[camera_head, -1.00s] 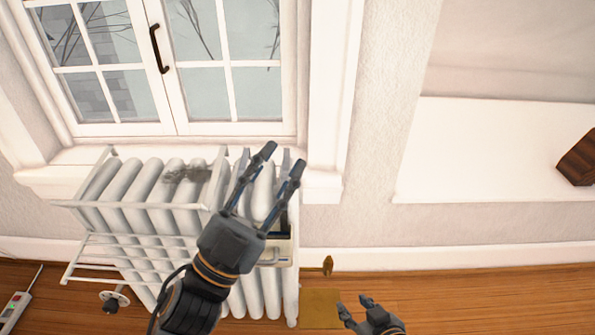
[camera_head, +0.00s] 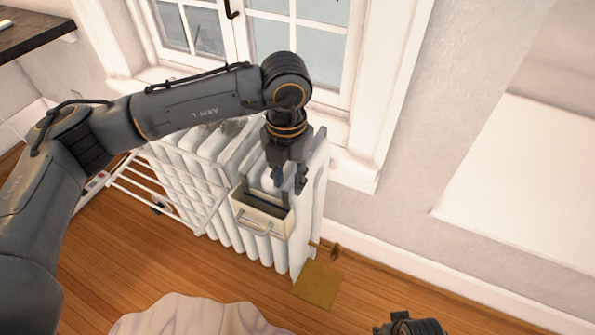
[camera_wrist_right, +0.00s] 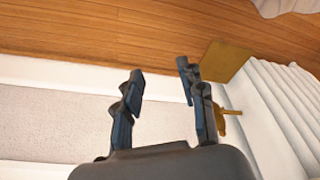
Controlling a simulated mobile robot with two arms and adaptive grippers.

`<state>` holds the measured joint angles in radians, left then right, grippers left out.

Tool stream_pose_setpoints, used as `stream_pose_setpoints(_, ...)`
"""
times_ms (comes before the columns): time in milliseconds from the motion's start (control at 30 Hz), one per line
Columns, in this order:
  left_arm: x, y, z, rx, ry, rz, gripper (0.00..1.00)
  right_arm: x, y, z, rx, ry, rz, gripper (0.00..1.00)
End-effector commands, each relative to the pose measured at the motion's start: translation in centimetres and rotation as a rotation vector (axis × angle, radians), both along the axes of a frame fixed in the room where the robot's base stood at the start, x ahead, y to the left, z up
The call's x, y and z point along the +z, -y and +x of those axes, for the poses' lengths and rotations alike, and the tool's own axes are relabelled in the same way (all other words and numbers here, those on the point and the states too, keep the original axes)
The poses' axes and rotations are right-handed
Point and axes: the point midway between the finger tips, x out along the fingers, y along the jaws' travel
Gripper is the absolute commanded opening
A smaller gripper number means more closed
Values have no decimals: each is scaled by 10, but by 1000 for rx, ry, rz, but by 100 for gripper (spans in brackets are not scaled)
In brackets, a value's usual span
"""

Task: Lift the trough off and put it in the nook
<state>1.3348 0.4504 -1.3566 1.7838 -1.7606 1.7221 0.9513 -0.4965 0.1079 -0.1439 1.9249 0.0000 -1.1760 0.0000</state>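The trough (camera_head: 262,212) is a cream box with a dark inside and a front handle. It hangs upright on the front of the white radiator (camera_head: 205,165) by dark hooks at its back. My left gripper (camera_head: 289,180) points down just above the trough's right end, open with nothing between its fingers. I cannot tell whether a finger touches the rim. The nook (camera_head: 520,190) is the pale recess in the wall at the right, only partly in view. My right gripper (camera_wrist_right: 160,75) is open and empty in the wrist view; only its wrist end shows at the bottom of the head view.
A white wire rack (camera_head: 170,185) hangs on the radiator's left part. A brass valve (camera_head: 328,249) sticks out low at its right, above a yellowish plate (camera_head: 318,284) on the floor. A pale rug (camera_head: 185,315) lies in front. The window stands behind.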

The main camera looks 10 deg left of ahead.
Motion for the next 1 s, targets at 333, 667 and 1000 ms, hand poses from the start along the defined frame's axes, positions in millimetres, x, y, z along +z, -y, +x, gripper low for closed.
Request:
stream_pose_setpoints(333,-55,0,-1,-2,-7,1,30,19,0,3,-2,13,1,40)
stream_pose_setpoints(667,-115,0,-1,-3,-4,-1,30,45,1,4,-4,27,1,40)
stream_pose_setpoints(1000,-137,1,-1,-4,-2,-2,30,58,1,3,-6,32,1,40)
